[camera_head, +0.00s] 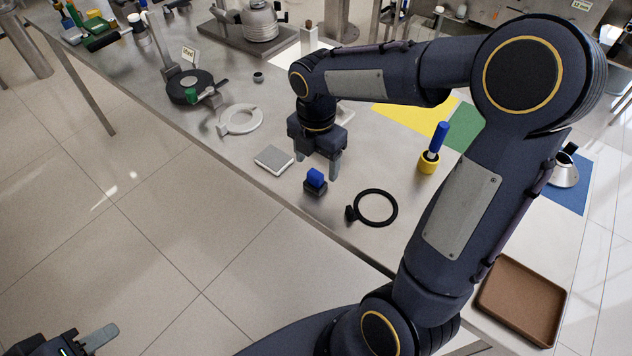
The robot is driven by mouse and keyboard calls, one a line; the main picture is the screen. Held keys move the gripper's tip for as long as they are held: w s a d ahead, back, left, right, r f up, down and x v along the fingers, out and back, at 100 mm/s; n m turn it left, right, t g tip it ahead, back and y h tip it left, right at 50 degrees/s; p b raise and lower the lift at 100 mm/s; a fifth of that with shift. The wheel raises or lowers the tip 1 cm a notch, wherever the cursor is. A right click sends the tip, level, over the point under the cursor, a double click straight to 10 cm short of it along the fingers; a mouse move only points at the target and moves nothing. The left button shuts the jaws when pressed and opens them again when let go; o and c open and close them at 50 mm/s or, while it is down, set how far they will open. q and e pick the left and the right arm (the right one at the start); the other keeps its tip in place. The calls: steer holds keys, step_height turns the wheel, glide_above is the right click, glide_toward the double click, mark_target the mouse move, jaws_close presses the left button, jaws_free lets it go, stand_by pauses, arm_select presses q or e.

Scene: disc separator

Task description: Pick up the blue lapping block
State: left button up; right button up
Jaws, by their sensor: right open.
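The blue lapping block (316,177) is a small blue piece on a dark square base, standing on the metal bench near its front edge. My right gripper (318,163) points down just above and behind the block. Its fingers are apart and nothing is between them; I cannot tell the exact height gap. My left gripper (97,340) is at the bottom left corner, over the floor and away from the bench. Only one of its fingers shows clearly, and the rest is cut off by the frame.
A grey square plate (273,159) lies left of the block, and a black ring with a handle (377,208) lies right. A yellow cup with a blue-handled tool (429,163) stands further right. A brown tray (520,301) is at lower right. A white ring (241,119) lies further left.

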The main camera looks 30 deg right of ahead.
mark_target(315, 173)
step_height(315, 173, down, 7)
steer(key=shift+w+r, duration=0.15)
steer(key=c, duration=1.1)
